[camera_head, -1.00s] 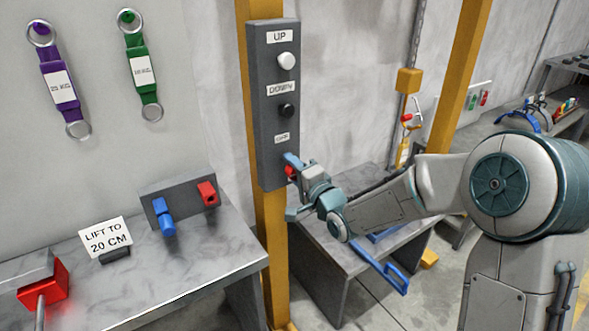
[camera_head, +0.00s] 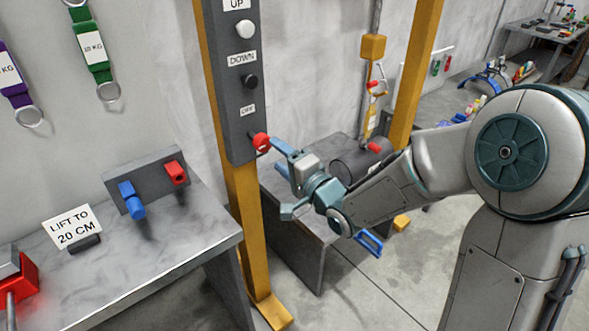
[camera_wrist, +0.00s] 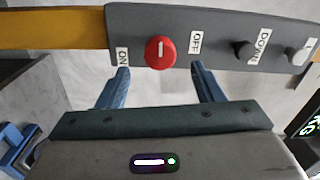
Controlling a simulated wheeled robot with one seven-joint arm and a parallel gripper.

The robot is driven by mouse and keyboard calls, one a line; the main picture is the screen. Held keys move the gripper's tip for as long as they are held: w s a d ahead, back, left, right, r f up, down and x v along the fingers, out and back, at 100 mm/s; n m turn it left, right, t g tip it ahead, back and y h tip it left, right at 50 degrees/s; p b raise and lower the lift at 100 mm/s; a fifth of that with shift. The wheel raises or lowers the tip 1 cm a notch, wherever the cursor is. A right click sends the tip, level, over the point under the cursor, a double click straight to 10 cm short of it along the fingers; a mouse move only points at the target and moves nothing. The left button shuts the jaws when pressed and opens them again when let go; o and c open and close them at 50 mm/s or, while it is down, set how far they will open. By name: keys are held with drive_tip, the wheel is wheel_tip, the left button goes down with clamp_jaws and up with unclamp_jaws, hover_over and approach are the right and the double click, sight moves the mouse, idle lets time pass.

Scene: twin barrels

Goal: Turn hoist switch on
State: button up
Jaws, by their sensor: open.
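The hoist switch is a red round knob (camera_head: 262,143) low on a grey control panel (camera_head: 234,110) fixed to a yellow post. In the wrist view the red knob (camera_wrist: 160,52) has a white mark and sits between an ON label (camera_wrist: 122,57) and an OFF label (camera_wrist: 196,42). My gripper (camera_head: 280,180) is open, a little right of and below the knob in the head view. In the wrist view its two blue fingers (camera_wrist: 161,82) stand apart on either side of the knob, their tips just short of it. Nothing is held.
A white UP button (camera_head: 245,29) and a black DOWN button (camera_head: 250,81) sit above the knob. A marble-topped table (camera_head: 160,250) stands left with a LIFT TO 20 CM sign (camera_head: 72,227). A barrel (camera_head: 357,163) lies on the bench behind my arm. Floor shows between the tables.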

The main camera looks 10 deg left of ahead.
drive_tip(key=v, duration=0.5)
idle(0.3)
drive_tip(key=s+d+f+n+g+h+p, duration=0.1)
drive_tip(key=s+d+n+g+h+p, duration=0.15)
drive_tip(key=d+h, duration=1.3)
drive_tip(key=s+d+r+n+g+y+p, duration=0.1)
drive_tip(key=s+d+n+g, duration=0.1)
drive_tip(key=s, duration=0.6)
drive_tip(key=s+d+r+n+g+p, duration=0.1)
drive_tip(key=s+d+g, duration=0.3)
drive_tip(key=s+d, duration=0.3)
drive_tip(key=shift+s+r+n+g+y+p, duration=0.15)
drive_tip(key=shift+s+n+g+y+p, duration=0.15)
drive_tip(key=shift+s+n+g+y, duration=0.1)
